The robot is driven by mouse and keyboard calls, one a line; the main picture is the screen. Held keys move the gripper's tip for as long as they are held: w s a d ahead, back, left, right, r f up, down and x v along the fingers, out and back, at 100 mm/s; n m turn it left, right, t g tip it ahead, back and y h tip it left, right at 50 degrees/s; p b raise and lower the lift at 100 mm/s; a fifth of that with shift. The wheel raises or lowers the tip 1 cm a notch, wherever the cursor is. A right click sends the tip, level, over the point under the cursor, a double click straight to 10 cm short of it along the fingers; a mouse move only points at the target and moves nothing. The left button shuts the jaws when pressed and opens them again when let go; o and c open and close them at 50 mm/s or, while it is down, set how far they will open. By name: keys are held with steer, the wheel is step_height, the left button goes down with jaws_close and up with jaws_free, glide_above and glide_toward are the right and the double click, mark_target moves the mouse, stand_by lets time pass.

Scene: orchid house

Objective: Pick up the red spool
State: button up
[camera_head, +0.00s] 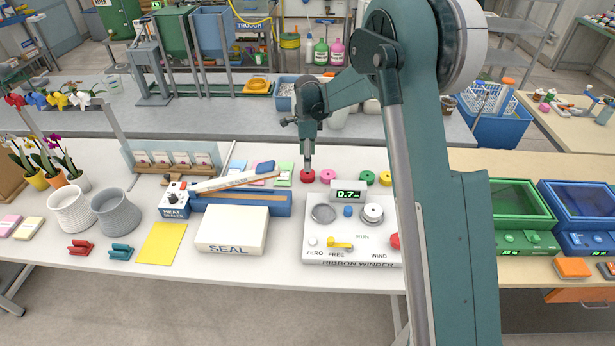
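The red spool (307,177) stands on the white table, at the left end of a short row of spools behind the ribbon winder. My gripper (308,164) points down right over the red spool, its tip at or just above the spool's top. The fingers are small and seen edge-on, so I cannot tell whether they are open, or touching the spool.
A pink spool (327,175) stands close to the right, with green (368,177) and yellow (385,179) spools farther right. The ribbon winder (325,244), display reading 0.7, is in front. The heat sealer (238,203) and coloured cards (284,172) are left.

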mark_target(308, 176)
steer(key=shift+f, duration=1.1)
steer(key=shift+f, duration=0.1)
steer(key=shift+f, duration=2.5)
steer(key=c, duration=0.9)
